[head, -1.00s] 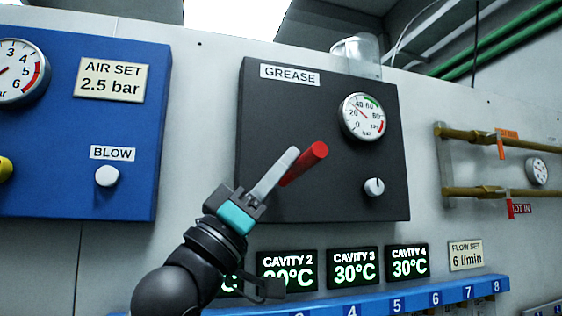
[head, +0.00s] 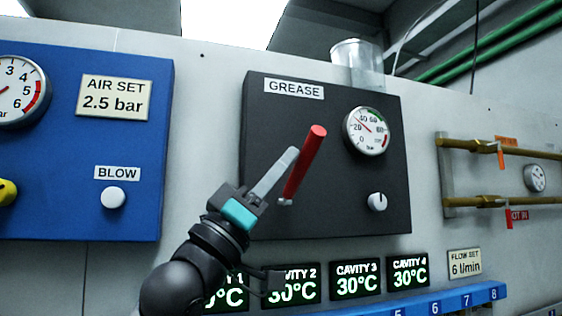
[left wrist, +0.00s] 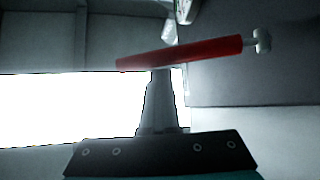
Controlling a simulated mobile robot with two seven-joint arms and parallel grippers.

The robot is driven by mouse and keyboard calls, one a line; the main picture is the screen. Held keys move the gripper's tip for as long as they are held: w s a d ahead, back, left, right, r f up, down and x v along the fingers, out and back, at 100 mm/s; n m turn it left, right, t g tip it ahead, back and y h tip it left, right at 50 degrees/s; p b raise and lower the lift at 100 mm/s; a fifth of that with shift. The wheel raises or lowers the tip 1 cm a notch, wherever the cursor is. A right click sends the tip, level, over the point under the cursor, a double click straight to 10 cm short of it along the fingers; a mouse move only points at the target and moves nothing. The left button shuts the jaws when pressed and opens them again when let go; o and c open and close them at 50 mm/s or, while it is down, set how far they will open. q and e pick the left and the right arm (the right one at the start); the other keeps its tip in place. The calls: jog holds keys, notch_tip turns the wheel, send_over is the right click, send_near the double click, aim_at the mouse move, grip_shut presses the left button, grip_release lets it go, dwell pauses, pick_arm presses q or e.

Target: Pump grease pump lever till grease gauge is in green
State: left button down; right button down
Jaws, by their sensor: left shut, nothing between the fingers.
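The black grease panel (head: 330,205) is marked GREASE. Its red pump lever (head: 305,160) slants steeply up, with its tip up and to the right. The round grease gauge (head: 367,131) has its needle pointing upper left, between about 20 and 40, below the green band at the top. My left gripper (head: 291,153) is shut and empty, its fingers just left of the lever. In the left wrist view the lever (left wrist: 200,51) lies across the tips of my fingers (left wrist: 160,75); they look close to it, but contact is unclear. My right gripper is not in view.
A white knob (head: 377,202) sits below the gauge. The blue air panel (head: 60,190) with the BLOW button (head: 113,197) is to the left. Cavity displays (head: 357,280) lie below, and brass pipes (head: 490,148) are to the right. A clear cup (head: 357,62) stands above the panel.

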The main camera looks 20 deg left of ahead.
pick_arm(q)
jog(key=b+v, duration=0.3)
jog(key=v, duration=0.7)
jog(key=shift+w+a+b, duration=0.25)
jog(key=shift+w+b, duration=0.05)
jog(key=shift+w, duration=0.05)
jog(key=shift+f, duration=0.1)
